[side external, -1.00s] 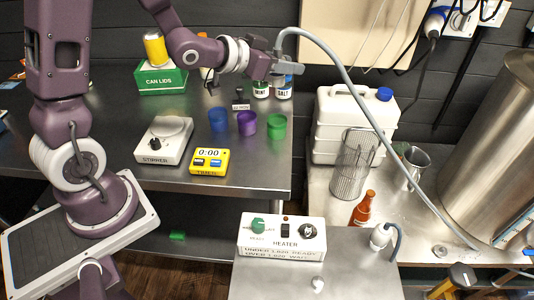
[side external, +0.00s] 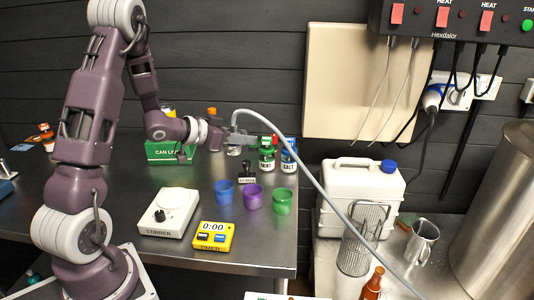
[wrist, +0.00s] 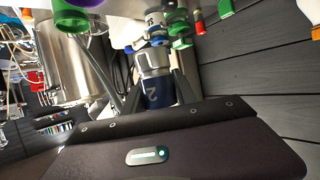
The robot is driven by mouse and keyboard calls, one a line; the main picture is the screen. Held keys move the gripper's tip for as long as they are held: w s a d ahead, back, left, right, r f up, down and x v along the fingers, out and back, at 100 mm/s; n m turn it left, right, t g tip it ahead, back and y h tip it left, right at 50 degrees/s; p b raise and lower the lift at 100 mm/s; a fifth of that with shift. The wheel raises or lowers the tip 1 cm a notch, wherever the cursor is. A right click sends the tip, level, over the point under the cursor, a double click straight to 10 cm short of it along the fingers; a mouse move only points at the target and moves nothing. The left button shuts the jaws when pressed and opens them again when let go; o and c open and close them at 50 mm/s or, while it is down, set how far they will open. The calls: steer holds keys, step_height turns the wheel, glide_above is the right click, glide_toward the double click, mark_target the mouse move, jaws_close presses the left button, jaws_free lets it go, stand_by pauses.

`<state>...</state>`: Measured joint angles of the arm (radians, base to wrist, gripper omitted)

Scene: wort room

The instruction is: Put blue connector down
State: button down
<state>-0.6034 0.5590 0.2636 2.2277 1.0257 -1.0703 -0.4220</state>
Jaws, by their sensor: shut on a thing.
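My gripper (side external: 232,139) is over the back of the steel table, left of the green-labelled jar, shut on the end of a grey hose (side external: 318,180). In the wrist view a blue connector (wrist: 158,92) with a silver collar sits between the fingers. In the side view the connector is mostly hidden by the fingers. I cannot tell whether its lower end touches the table. The hose arches up from the gripper and runs down to the right, past the table edge.
The mint jar (side external: 267,158) and salt jar (side external: 289,158) stand close right of my gripper, with a small black stamp (side external: 247,180) in front. Blue (side external: 224,191), purple (side external: 253,196) and green (side external: 283,201) cups stand nearer. A green can-lids box (side external: 168,152) is behind left.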

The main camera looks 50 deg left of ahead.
steer(key=s+a+f+n+y, duration=0.1)
steer(key=s+a+f, duration=0.25)
steer(key=a, duration=0.45)
steer(key=s+a+f+n+y, duration=0.1)
steer(key=s+a+f, duration=0.25)
steer(key=a, duration=0.55)
steer(key=shift+w+d+f, duration=0.1)
steer(key=shift+f, duration=1.55)
steer(key=shift+w+d+f, duration=0.1)
steer(key=shift+f, duration=1.5)
steer(key=shift+f, duration=0.6)
steer(key=c, duration=0.9)
jaws_free()
steer(key=shift+s, duration=0.1)
